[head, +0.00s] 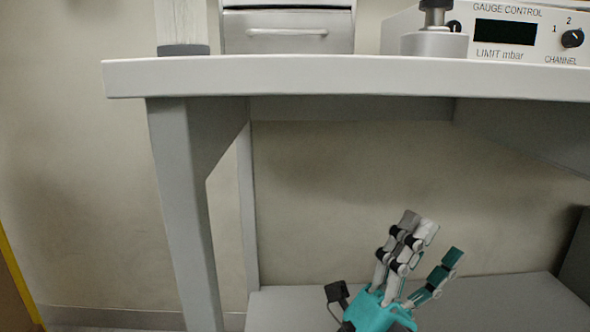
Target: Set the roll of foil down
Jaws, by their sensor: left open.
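No roll of foil can be made out in the head view. My left gripper (433,242) is at the lower right, teal with grey and black finger links. Its fingers point up and are spread apart, with nothing seen between them. It shows below the edge of the white bench top (330,78), in front of the grey lower shelf (520,304). My right gripper is not in the view.
On the bench stand a clear cylinder on a dark base (183,50), a grey drawer unit (288,32), a metal fitting (434,44) and a gauge control box (505,36). A grey bench leg (185,215) stands left.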

